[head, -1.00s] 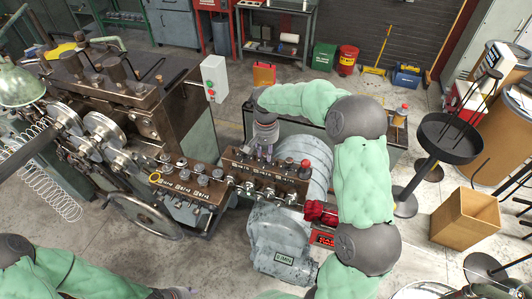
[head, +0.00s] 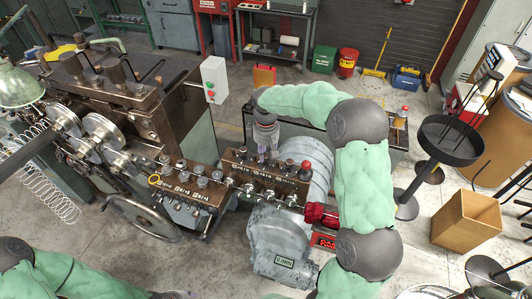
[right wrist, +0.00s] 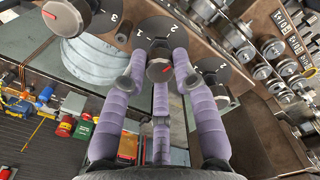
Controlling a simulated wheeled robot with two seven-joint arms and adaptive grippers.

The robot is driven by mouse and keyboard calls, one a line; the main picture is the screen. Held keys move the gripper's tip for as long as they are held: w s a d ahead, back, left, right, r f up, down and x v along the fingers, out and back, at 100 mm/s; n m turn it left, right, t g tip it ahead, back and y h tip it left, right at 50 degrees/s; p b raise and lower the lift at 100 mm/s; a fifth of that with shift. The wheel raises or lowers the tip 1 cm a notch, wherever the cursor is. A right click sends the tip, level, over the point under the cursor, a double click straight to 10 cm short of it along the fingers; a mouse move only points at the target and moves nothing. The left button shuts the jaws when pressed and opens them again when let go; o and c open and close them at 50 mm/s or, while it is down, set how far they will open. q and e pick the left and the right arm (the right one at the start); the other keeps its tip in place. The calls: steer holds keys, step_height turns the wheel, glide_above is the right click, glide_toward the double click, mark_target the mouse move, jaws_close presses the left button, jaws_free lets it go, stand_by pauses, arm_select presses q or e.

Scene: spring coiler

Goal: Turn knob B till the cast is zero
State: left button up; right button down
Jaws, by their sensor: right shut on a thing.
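The machine has a brown block (head: 238,168) with a row of knobs and fittings on top. My right gripper (head: 267,157) reaches down to the block's far side. A dark dial disc with white figures (right wrist: 160,28) lies behind this knob. Another knob with a red mark (right wrist: 67,14) sits at the upper left. No knob letter can be read. Only a bit of my left gripper (head: 178,294) shows at the bottom edge.
A wire spring (head: 50,198) hangs at the machine's left. A second knob block (head: 190,205) and a handwheel (head: 140,220) are left of my right gripper. A black round tray on a stand (head: 450,140) and an open cardboard box (head: 466,218) stand at right.

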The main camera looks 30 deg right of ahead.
mark_target(266, 155)
steer(key=shift+s+f+n, duration=0.1)
steer(key=shift+f+n, duration=0.05)
steer(key=shift+n, duration=0.85)
steer(key=c, duration=1)
jaws_free()
steer(key=shift+r, duration=0.6)
step_height(266, 155, up, 11)
steer(key=shift+f, duration=0.1)
